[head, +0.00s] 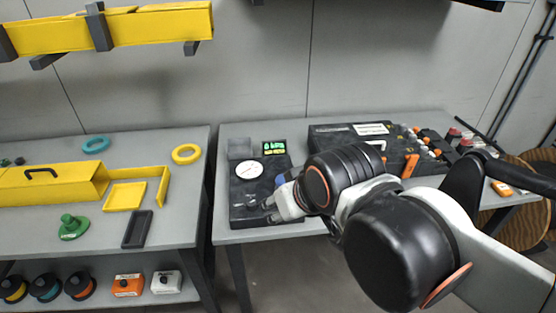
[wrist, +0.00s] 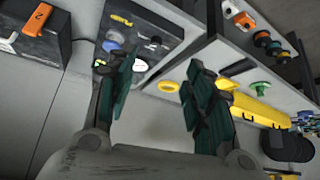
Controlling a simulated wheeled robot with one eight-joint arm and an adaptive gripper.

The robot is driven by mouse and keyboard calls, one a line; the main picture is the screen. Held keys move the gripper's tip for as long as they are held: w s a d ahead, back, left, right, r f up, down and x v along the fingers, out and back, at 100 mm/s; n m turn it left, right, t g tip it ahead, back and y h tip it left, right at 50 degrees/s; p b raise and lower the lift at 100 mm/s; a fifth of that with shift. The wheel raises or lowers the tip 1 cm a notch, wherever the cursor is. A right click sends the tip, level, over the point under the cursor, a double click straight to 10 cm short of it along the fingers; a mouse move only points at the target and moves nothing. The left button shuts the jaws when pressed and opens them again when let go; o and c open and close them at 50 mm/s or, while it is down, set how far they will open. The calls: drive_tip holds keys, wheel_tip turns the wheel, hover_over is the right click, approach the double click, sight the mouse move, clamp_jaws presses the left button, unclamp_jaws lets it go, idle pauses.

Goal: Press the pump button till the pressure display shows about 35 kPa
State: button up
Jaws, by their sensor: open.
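The dark pump panel (head: 240,213) lies on the right-hand table. It carries a white round gauge (head: 249,169) and a small display (head: 274,148) with green and yellow text, too small to read surely. The gauge needle reading is also unclear. A blue button (head: 280,180) shows beside my wrist in the head view. My gripper (head: 266,206) is over the panel's front part; in the wrist view my gripper (wrist: 165,65) is open and empty.
A large black case (head: 330,133) with several orange and white parts stands right of the panel. The left table (head: 190,225) holds yellow trays, rings and a green knob-like piece (head: 73,227). A gap separates the two tables.

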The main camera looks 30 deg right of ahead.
drive_tip(key=shift+c, duration=0.2)
idle(0.5)
drive_tip(key=shift+w+r, duration=0.15)
drive_tip(key=shift+r, duration=0.05)
drive_tip(key=c, duration=0.9)
drive_tip(key=shift+m+g, duration=0.5)
drive_tip(key=w+r, duration=0.1)
drive_tip(key=w, duration=0.1)
drive_tip(key=w+d+r+p, duration=0.1)
drive_tip(key=w, duration=0.1)
drive_tip(key=w+d+r+p, duration=0.1)
drive_tip(key=w, duration=0.1)
drive_tip(key=shift+d, duration=0.1)
clamp_jaws()
drive_tip(key=w+d+f+m+g+p, duration=0.1)
drive_tip(key=w+d+p, duration=0.1)
drive_tip(key=w, duration=0.3)
drive_tip(key=w+d+f+g+p, duration=0.1)
drive_tip(key=w+d+f+p, duration=0.1)
drive_tip(key=w+d, duration=0.2)
drive_tip(key=w+d+f+m+g+h+p, duration=0.1)
drive_tip(key=w+d+f+p, duration=0.1)
drive_tip(key=w, duration=0.6)
drive_tip(key=shift+d+f+m+p, duration=0.25)
drive_tip(key=shift+d+m+p, duration=0.05)
drive_tip(key=shift+d, duration=0.45)
